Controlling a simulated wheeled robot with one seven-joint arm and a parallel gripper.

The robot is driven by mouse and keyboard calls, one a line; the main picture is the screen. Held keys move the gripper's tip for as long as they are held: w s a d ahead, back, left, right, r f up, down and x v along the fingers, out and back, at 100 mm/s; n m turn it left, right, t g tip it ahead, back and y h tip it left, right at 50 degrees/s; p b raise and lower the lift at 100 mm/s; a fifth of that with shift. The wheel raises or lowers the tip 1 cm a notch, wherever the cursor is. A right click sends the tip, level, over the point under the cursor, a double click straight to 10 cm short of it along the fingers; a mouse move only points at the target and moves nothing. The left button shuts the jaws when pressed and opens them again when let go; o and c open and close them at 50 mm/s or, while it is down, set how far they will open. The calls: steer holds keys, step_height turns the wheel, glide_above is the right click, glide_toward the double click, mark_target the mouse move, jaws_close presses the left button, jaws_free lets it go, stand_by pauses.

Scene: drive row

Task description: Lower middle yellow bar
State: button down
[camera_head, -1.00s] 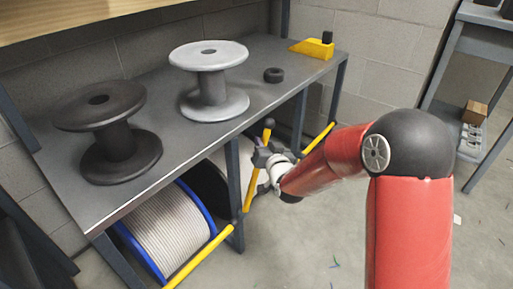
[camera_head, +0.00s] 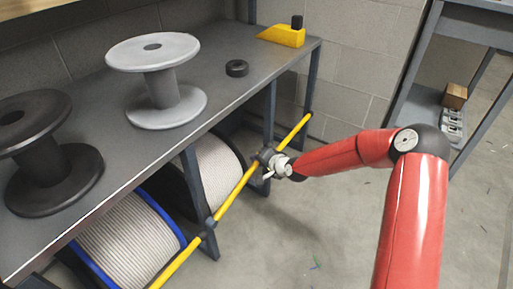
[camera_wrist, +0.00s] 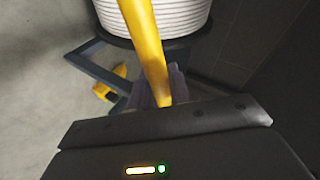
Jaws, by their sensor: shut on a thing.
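The middle yellow bar (camera_head: 236,191) runs in front of the middle bay of the grey rack. Its lower-left end is at the rack post's bracket (camera_head: 209,226). Its far end meets my gripper (camera_head: 265,158), which is shut on it. The bar lies nearly in line with the left yellow bar (camera_head: 178,262) and the right yellow bar (camera_head: 296,130). In the wrist view the middle bar (camera_wrist: 145,45) comes down between my fingers (camera_wrist: 163,92). Whether its far end touches a bracket is hidden by my gripper.
A cable reel with white cable (camera_head: 218,170) sits behind the middle bar, and a blue-rimmed reel (camera_head: 128,235) is at left. The rack top (camera_head: 115,180) holds a grey spool (camera_head: 158,85), a black spool (camera_head: 45,165) and a yellow wedge (camera_head: 283,37).

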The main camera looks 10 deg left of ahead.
step_height(320, 180, down, 7)
steer(key=m+g+b, duration=0.1)
steer(key=shift+w+d+r+m+g+y, duration=0.15)
steer(key=shift+w+m+g+y, duration=0.15)
steer(key=shift+w+m, duration=0.1)
steer(key=c, duration=1.4)
jaws_free()
steer(key=shift+f, duration=0.25)
steer(key=shift+o, duration=0.4)
steer(key=shift+r, duration=0.1)
steer(key=v, duration=0.7)
steer(key=shift+s+d+r, duration=0.15)
steer(key=shift+d+r, duration=0.1)
